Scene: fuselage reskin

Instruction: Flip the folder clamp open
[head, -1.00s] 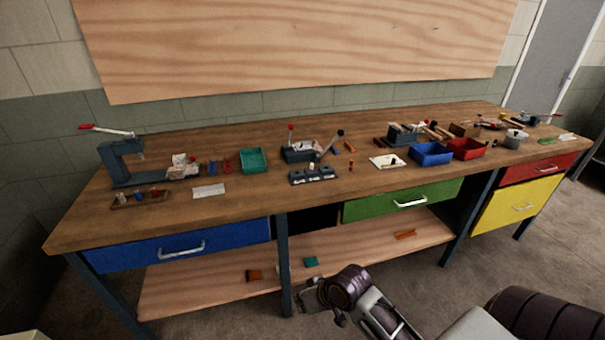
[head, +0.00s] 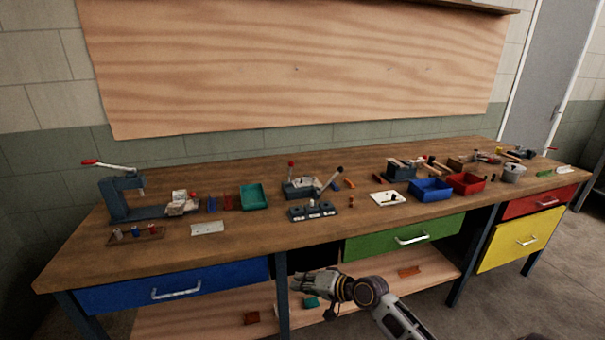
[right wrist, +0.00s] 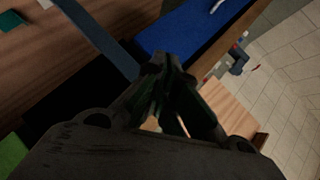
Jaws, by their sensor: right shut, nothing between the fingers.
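A small grey bench device, which looks like the folder (head: 300,188), stands near the middle of the bench in the head view. A short red-knobbed lever (head: 291,165) stands upright at its left. A longer black-knobbed lever (head: 331,180) slants up to the right. I cannot tell for sure which lever is the clamp. My right gripper (head: 297,281) is in front of the bench, below the bench top, apart from the folder. Its fingers (right wrist: 168,65) are shut and empty in the right wrist view. My left gripper is in neither view.
A dark block (head: 313,211) stands in front of the folder. A teal tray (head: 254,197) is left of it; a blue bin (head: 431,190) and red bin (head: 466,184) are right. A lever press (head: 122,196) stands at the far left. Blue (head: 175,288) and green drawers (head: 404,239) are below.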

